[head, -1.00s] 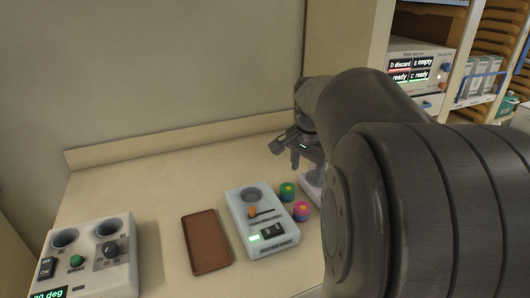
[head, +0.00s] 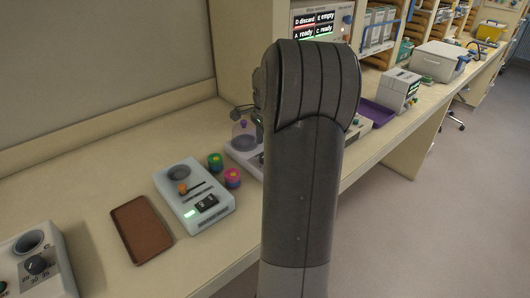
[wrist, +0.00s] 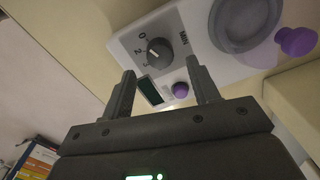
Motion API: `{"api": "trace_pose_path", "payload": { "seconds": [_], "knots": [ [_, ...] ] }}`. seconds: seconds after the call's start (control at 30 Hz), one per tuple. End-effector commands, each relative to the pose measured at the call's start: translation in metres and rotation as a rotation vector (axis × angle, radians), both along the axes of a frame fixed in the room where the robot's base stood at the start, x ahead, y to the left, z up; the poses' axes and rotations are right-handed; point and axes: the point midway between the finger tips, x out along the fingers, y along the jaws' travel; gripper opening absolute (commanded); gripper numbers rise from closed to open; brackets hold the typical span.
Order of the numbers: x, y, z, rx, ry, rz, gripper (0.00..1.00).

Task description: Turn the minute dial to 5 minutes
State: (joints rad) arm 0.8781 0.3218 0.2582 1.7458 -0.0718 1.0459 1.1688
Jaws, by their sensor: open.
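My gripper (wrist: 161,69) is open in the wrist view. Its two fingers stand apart just below the dial in the picture, with nothing between them that they grip. A small dark display (wrist: 149,90) and a purple button (wrist: 180,90) show between the fingers. In the head view my arm hides the gripper and the dial.
The same device seems to show at the head view's centre (head: 240,146), partly behind my arm. A grey-white timer-like box (head: 205,213), a brown tray (head: 141,230) and two coloured round pieces (head: 232,177) stand left of it. A purple tray (head: 378,113) lies beyond.

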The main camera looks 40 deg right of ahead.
Motion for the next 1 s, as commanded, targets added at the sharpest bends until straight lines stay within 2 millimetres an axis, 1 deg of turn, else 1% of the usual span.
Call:
{"api": "trace_pose_path", "payload": {
  "seconds": [0.03, 0.1, 0.23, 0.4, 0.63, 1.0],
  "knots": [
    [-0.001, 0.000, -0.010, 0.002, 0.002, -0.001, 0.55],
    [0.000, 0.000, -0.021, 0.002, 0.002, 0.001, 0.55],
    [0.001, 0.000, -0.034, 0.000, 0.001, 0.001, 0.55],
    [0.002, 0.000, -0.040, 0.000, -0.001, 0.000, 0.55],
    [0.002, 0.000, -0.040, 0.000, -0.001, 0.001, 0.54],
    [0.002, 0.000, -0.040, 0.000, -0.001, 0.001, 0.24]
  ]
}}
